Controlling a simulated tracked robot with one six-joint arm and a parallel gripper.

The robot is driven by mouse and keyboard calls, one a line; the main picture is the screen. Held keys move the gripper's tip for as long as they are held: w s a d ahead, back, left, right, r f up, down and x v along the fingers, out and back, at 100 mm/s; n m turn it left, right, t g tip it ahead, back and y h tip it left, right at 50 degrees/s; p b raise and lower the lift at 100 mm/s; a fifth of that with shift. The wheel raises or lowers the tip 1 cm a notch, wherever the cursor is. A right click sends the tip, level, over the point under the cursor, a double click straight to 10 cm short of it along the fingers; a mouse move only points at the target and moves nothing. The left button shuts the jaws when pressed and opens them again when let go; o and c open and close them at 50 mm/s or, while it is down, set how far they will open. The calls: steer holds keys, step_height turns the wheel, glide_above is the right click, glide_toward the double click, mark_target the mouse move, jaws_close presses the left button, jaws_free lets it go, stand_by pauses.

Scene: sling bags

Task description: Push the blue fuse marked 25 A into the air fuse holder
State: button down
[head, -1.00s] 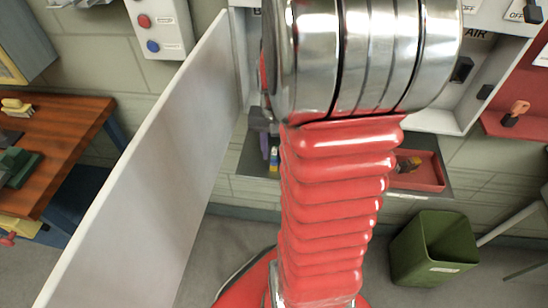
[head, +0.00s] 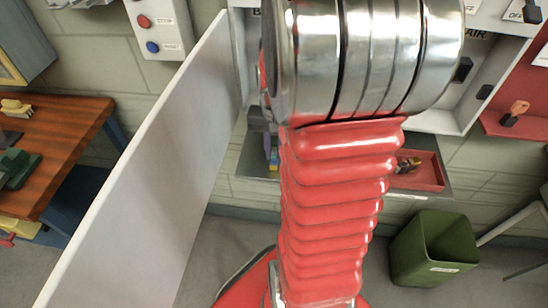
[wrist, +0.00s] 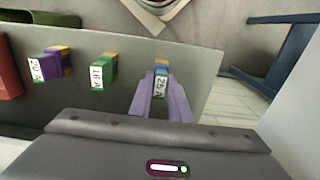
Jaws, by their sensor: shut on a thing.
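In the wrist view my gripper (wrist: 160,86) has its purple fingers shut on the blue fuse (wrist: 161,87), whose white label reads 25 A. The fuse has a yellowish far end and is over the grey shelf (wrist: 200,62); I cannot tell if it touches it. In the head view the fuse (head: 273,160) shows as a small blue and yellow bit left of my red arm. I cannot make out the air fuse holder clearly.
A green fuse marked 16 A (wrist: 103,74) and a purple fuse marked 20 A (wrist: 50,65) stand left on the shelf. A red tray (head: 424,172) lies on its right part. The open white cabinet door (head: 150,165) stands left of my arm. A green bin (head: 432,248) is on the floor.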

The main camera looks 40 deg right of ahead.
steer(key=shift+r, duration=2.85)
steer(key=shift+a, duration=0.1)
